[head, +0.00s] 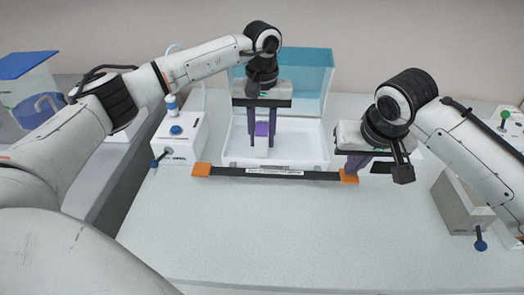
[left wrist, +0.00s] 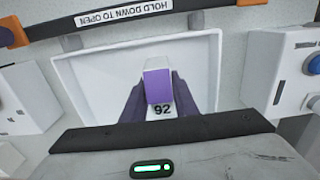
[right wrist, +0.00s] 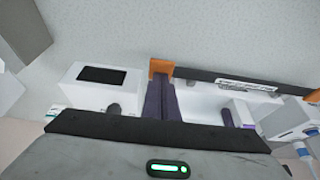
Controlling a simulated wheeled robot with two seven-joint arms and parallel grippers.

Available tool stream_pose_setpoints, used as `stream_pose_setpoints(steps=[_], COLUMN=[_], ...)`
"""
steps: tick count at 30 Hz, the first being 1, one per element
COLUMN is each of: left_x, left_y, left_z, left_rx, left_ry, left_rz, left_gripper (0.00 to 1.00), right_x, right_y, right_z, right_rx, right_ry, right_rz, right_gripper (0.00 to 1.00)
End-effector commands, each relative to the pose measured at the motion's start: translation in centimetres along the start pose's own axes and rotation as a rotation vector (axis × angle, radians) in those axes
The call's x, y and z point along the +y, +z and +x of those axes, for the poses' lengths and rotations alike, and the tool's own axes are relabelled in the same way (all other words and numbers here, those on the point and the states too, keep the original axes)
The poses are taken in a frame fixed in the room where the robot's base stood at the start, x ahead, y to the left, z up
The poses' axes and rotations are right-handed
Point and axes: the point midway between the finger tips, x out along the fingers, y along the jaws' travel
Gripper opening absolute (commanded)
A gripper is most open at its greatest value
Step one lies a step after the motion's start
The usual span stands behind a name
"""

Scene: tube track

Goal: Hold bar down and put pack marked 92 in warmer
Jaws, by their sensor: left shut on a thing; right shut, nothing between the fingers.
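The warmer is a white tray-like box (head: 312,148) with a clear blue lid (head: 312,68) standing raised behind it. My left gripper (head: 263,162) is shut on the purple-and-white pack (left wrist: 158,85), over or inside the tray; its mark 92 reads in the left wrist view. I cannot tell whether the pack touches the tray floor. The dark bar (head: 275,173) lies in front of the tray, with orange ends and a "HOLD DOWN TO OPEN" label. My right gripper (head: 350,173) is shut and empty, its fingertips at the bar's right orange end (right wrist: 162,67), seemingly touching it.
A white box with a blue knob (head: 178,135) stands left of the warmer. A grey open-topped box (head: 458,205) stands at the right. A blue-lidded container (head: 28,85) is at the far left. The front of the table is clear.

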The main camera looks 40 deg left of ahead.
Motion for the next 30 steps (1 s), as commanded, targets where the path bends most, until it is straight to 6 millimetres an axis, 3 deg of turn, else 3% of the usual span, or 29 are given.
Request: stream_pose_setpoints(steps=[13,14,17,30], left_x=[-0.03,-0.03,-0.03,-0.03], left_y=[0.01,0.02,0.01,0.02], left_z=[0.65,0.65,0.64,0.66], left_rx=[0.0,0.0,0.0,0.0], left_ry=[0.0,0.0,0.0,-0.001], left_rz=[0.0,0.0,0.0,0.0], left_gripper=[0.03,0.3,0.46,0.48], right_x=[0.05,0.05,0.05,0.05], right_y=[0.08,0.08,0.08,0.09], right_z=[0.1,0.1,0.1,0.1], right_rx=[-0.002,-0.002,-0.002,-0.002], right_ry=[0.001,0.001,0.001,0.001], right_rz=[0.001,0.001,0.001,0.001], right_gripper=[0.0,0.0,0.0,0.0])
